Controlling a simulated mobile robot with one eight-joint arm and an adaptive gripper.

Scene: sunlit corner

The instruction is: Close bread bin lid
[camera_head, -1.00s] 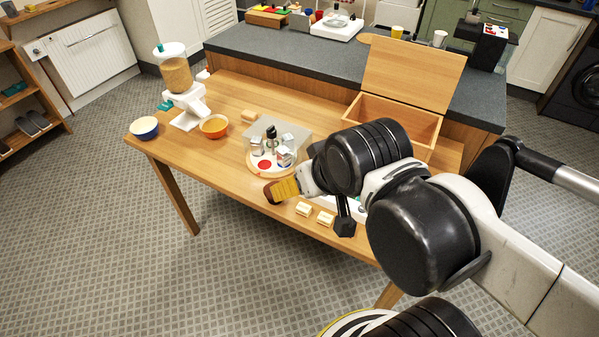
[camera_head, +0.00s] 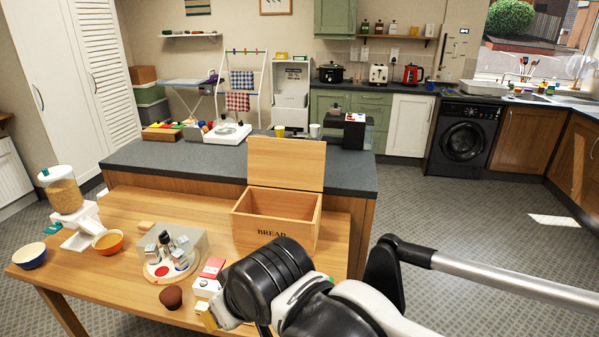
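The wooden bread bin (camera_head: 268,232), marked BREAD on its front, stands on the right part of the wooden table. Its lid (camera_head: 286,163) is open, raised nearly upright at the back edge, and the inside looks empty. My arm (camera_head: 268,275) crosses in front of the bin, low in the picture, and covers part of its lower front. My gripper is largely hidden behind the arm links near the bottom edge, on the near side of the bin. Its fingers cannot be made out clearly. I see nothing of mine touching the lid.
Left of the bin on the wooden table (camera_head: 120,212) are a grey box with a round tray of jars (camera_head: 158,270), a red-and-white carton (camera_head: 211,268), a brown muffin-like item (camera_head: 171,297), an orange bowl (camera_head: 107,242) and a cereal dispenser (camera_head: 62,190). A dark counter (camera_head: 190,163) stands behind.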

